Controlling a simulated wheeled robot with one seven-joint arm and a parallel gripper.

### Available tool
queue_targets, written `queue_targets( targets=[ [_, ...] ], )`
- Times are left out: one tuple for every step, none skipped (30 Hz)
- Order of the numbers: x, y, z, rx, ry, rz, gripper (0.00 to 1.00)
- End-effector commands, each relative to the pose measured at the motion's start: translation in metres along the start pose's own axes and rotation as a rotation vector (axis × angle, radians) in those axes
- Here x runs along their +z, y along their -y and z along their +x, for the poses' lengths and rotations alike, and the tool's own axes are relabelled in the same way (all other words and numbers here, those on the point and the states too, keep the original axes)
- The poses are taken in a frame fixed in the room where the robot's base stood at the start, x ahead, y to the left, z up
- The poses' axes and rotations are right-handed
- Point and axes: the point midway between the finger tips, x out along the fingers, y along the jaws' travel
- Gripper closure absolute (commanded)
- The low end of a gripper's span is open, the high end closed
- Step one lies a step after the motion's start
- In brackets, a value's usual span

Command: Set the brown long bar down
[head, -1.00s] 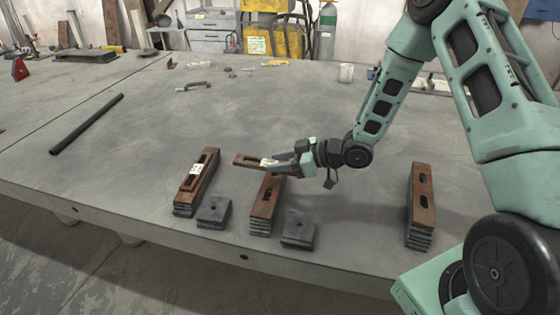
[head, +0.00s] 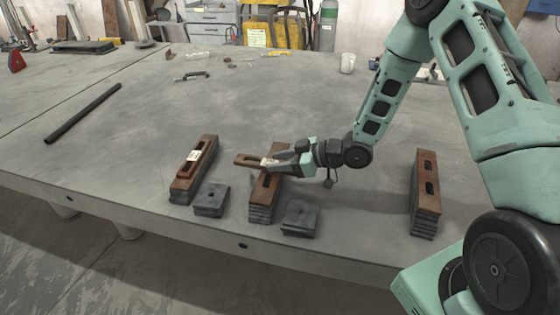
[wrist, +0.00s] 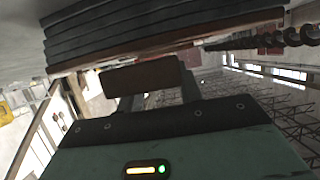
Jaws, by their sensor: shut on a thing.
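The brown long bar (head: 247,160) is held by my gripper (head: 278,163), its free end pointing left in the head view. In the wrist view, the brown bar (wrist: 145,78) shows between the fingers. A middle stack of dark plates with a brown slotted top (head: 264,192) stands just below my gripper in the head view. The bar appears raised above the bench; whether it touches that stack I cannot tell. In the wrist view, several layered bars (wrist: 160,28) lie close beyond the held bar. My fingers and the stack hide part of the bar.
A left stack (head: 196,168) carries a brown slotted piece with a white label. A right stack (head: 425,190) stands apart. Two low dark blocks (head: 212,200) (head: 299,218) sit between them. A black rod (head: 83,112) lies at left. The bench (head: 280,110) is mostly clear behind the stacks.

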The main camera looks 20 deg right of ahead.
Motion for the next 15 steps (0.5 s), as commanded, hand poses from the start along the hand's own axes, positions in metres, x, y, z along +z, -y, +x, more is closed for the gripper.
queue_targets(
  targets=[
    [-0.0011,-0.0002,0.0003,0.0,-0.004,-0.001,1.0],
    [-0.0007,-0.0002,0.0005,0.0,-0.004,-0.001,1.0],
    [-0.0002,-0.0002,0.0007,0.0,-0.004,-0.001,1.0],
    [0.0003,-0.0002,0.0009,0.0,-0.004,-0.001,1.0],
    [0.0008,-0.0002,0.0011,0.0,-0.004,-0.001,1.0],
    [0.0015,-0.0002,0.0014,0.0,-0.004,-0.001,1.0],
    [0.002,-0.0002,0.0016,0.0,-0.004,-0.001,1.0],
    [0.0025,-0.0002,0.0018,0.0,-0.004,-0.001,1.0],
    [0.0031,-0.0002,0.0021,0.0,-0.004,-0.001,1.0],
    [0.0036,-0.0002,0.0023,0.0,-0.004,-0.001,1.0],
    [0.0041,-0.0002,0.0025,0.0,-0.004,-0.001,1.0],
    [0.0047,-0.0003,0.0027,0.0,-0.004,-0.001,1.0],
    [0.0052,-0.0003,0.0029,0.0,-0.004,-0.001,1.0],
    [0.0057,-0.0003,0.0031,0.0,-0.004,-0.001,1.0],
    [0.0063,-0.0003,0.0034,0.0,-0.004,-0.001,1.0]
  ],
)
